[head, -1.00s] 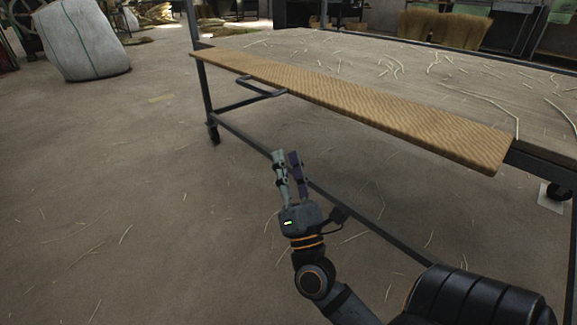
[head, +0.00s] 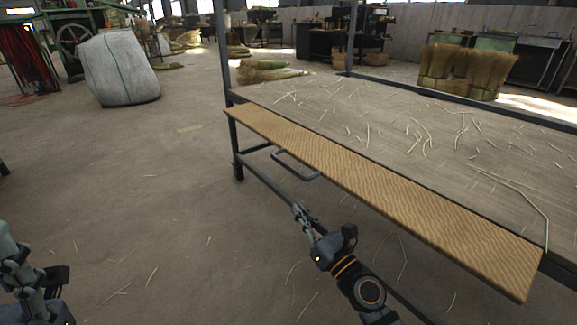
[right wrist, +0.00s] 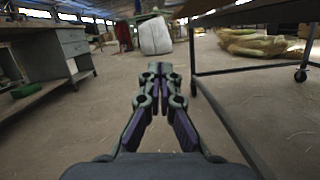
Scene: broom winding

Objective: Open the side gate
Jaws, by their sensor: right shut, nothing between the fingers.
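The side gate appears to be the long tan corrugated panel (head: 380,185) along the near side of the table in the head view. It juts out from the table edge; I cannot tell its exact tilt. A dark U-shaped handle (head: 296,172) shows at its near edge, toward the left end. My right gripper (head: 298,208) is shut and empty, below and apart from the handle. In the right wrist view its fingertips (right wrist: 160,68) meet, with nothing between them. Part of my left arm shows at the lower left of the head view; its finger state is unclear.
The table top (head: 400,125) is strewn with straw. A dark table leg (head: 233,145) and lower rail (head: 262,180) stand near my right gripper. A white sack (head: 118,70) stands at the back left. Floor left of the table is open.

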